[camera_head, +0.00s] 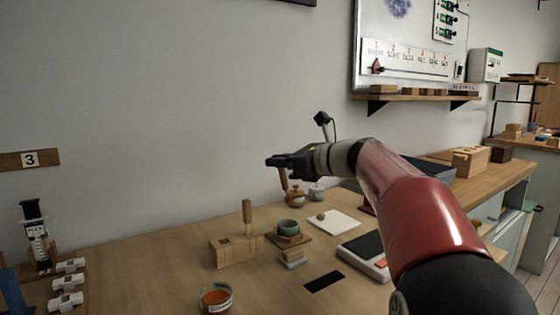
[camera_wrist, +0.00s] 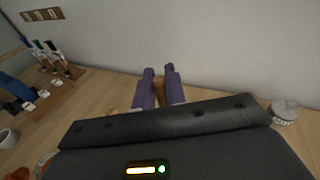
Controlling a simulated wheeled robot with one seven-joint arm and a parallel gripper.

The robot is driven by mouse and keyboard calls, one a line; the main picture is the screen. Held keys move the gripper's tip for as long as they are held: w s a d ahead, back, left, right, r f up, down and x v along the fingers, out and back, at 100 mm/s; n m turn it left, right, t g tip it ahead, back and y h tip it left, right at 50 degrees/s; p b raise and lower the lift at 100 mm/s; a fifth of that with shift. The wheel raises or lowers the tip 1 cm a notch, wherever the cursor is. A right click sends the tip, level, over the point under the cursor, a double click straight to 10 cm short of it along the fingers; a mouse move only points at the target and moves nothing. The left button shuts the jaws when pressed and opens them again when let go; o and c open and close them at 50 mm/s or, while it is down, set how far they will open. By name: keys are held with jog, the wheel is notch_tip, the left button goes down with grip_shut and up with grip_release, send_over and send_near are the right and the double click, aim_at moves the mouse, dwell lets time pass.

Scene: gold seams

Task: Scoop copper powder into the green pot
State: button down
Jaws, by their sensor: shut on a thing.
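My gripper (camera_head: 280,165) is raised above the back of the bench, shut on a brown wooden handle (camera_head: 284,180) that hangs down. In the wrist view my gripper (camera_wrist: 160,82) shows two purple-grey fingers with a brown piece between them. The handle's lower end is hard to make out against the jar behind it. The green pot (camera_head: 289,228) stands upright on a small wooden board, below and apart from my gripper. A round dish of orange, copper-coloured powder (camera_head: 215,297) sits at the front of the bench. I cannot see inside the green pot.
A wooden block (camera_head: 236,252) with an upright stick stands left of the pot. A brown lidded jar (camera_head: 296,196) is behind it. A white tile (camera_head: 334,222), a scale (camera_head: 364,255) and a black strip (camera_head: 324,281) lie to the right.

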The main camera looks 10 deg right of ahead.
notch_tip(320, 180, down, 8)
jog(key=b, duration=0.6)
jog(key=shift+r, duration=0.15)
dwell(1.0)
jog(key=shift+a+r+p, duration=0.25)
jog(key=shift+r+p, duration=0.8)
jog(key=shift+p, duration=0.15)
jog(key=shift+a+r+p, duration=0.2)
jog(key=shift+r+p, duration=0.85)
jog(key=shift+p, duration=0.15)
jog(key=shift+r+p, duration=0.95)
jog(key=shift+r, duration=1.55)
